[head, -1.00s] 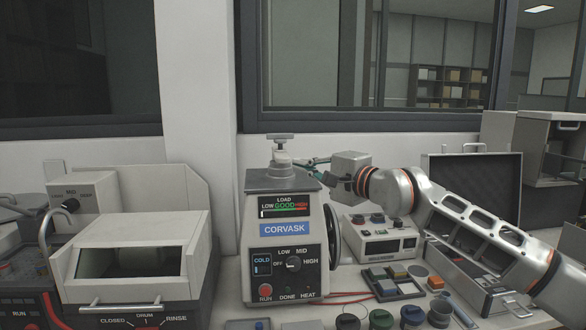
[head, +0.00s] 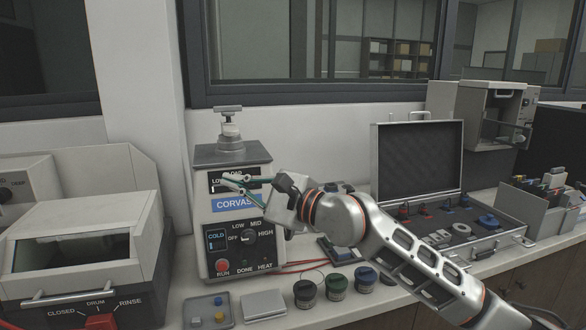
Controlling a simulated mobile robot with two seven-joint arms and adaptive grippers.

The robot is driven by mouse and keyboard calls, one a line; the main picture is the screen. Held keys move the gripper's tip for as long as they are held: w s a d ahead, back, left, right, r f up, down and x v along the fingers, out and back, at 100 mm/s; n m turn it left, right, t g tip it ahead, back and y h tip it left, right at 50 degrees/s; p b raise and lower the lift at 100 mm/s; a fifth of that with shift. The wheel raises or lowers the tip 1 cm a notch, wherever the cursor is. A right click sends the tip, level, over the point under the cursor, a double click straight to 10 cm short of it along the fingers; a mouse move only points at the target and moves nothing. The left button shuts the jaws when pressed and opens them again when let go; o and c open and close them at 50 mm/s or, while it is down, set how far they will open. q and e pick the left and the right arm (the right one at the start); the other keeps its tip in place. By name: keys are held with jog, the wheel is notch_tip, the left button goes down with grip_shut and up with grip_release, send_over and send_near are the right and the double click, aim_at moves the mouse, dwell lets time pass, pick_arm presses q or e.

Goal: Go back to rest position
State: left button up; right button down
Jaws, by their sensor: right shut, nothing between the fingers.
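My right arm comes in from the lower right. The mounting press (head: 216,160), labelled CORVASK, stands upright with a T-handle and round cap (head: 230,130) on top. My fingers cover part of its load display; I cannot tell whether they touch it. The COLD display, selector knob and red RUN button show on the lower panel. My left gripper is out of view.
A drum machine (head: 90,255) stands at the left. Several dark-lidded jars (head: 335,285), a small grey tray (head: 207,310) and a pale flat block (head: 263,306) lie in front. An open foam-lined case (head: 420,160) stands behind my right arm. Red cables (head: 300,264) cross the bench.

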jog(key=s+d+f+n+t+h, duration=0.25)
jog(key=d+f+n, duration=0.45)
jog(key=f+n, duration=0.4)
jog(key=s+d+f+n+t+h, duration=0.25)
jog(key=d+f+n, duration=0.35)
jog(key=f+n, duration=0.45)
jog(key=s+d+f+n+t+h, duration=0.2)
jog(key=d+f+n+t, duration=0.2)
jog(key=d+f+n, duration=0.65)
jog(key=s+d+f+m+g+h, duration=0.2)
jog(key=s+d+f+m, duration=0.2)
jog(key=s+f, duration=0.4)
jog(key=s+d+f+m+g+h, duration=0.2)
jog(key=s+d+f+m, duration=0.1)
jog(key=s+f+m, duration=0.3)
jog(key=s+d+f+m+g+h, duration=0.2)
jog(key=s+d+f+m+g, duration=0.1)
jog(key=s+f, duration=0.7)
jog(key=shift+s+d+f+m+h, duration=0.2)
jog(key=shift+d+f+m+h, duration=0.2)
jog(key=shift+d+m, duration=0.6)
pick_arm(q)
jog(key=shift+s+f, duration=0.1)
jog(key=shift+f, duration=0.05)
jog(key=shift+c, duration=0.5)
pick_arm(e)
jog(key=shift+a, duration=0.25)
